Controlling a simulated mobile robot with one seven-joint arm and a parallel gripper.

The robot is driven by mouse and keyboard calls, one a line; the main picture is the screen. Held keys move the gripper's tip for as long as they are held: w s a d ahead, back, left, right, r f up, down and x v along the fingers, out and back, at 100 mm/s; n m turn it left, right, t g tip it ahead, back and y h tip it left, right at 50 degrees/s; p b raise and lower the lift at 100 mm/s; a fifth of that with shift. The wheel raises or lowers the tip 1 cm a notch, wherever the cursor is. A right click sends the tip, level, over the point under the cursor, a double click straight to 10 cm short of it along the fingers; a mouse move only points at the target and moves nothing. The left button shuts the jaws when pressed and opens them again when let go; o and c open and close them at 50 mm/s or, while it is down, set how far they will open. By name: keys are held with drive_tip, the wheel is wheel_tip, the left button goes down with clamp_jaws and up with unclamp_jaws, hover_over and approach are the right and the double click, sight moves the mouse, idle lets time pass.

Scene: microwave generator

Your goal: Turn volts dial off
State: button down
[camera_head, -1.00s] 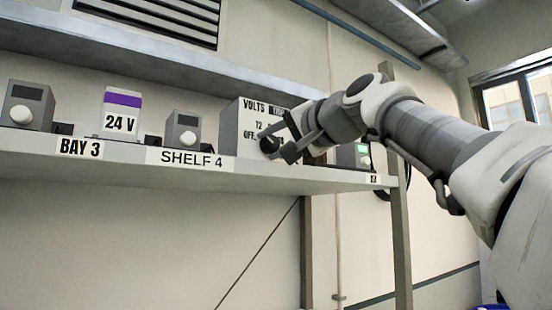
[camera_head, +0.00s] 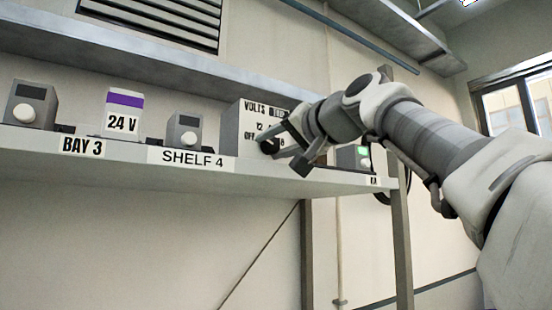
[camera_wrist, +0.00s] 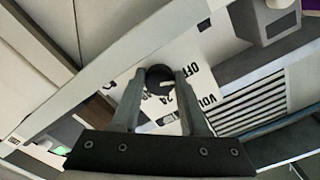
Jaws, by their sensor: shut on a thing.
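The volts box (camera_head: 231,135) stands on the shelf, a pale panel lettered VOLTS, 12 and OFF, with a small dark display partly hidden by my arm. Its round black dial (camera_head: 266,147) sits low on the panel. In the wrist view the dial (camera_wrist: 158,79) shows a short white mark on its face, and the panel (camera_wrist: 190,52) appears turned over. My gripper (camera_head: 279,146) is at the dial. In the wrist view its two fingers (camera_wrist: 160,82) are shut on the dial, one on each side. Part of the panel's lettering is hidden behind the gripper.
The shelf (camera_head: 200,172) carries two small grey boxes with white knobs (camera_head: 24,112) (camera_head: 189,138) and a purple-topped 24 V block (camera_head: 122,112) to the left. A box with a green light (camera_head: 363,151) stands right of my gripper. A shelf post (camera_head: 400,245) stands below right.

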drive_tip(key=c, duration=0.7)
unclamp_jaws()
drive_tip(key=b+v, duration=0.3)
drive_tip(key=v, duration=1.4)
drive_tip(key=shift+d+b, duration=0.2)
drive_tip(key=shift+b, duration=0.1)
drive_tip(key=shift+s, duration=0.15)
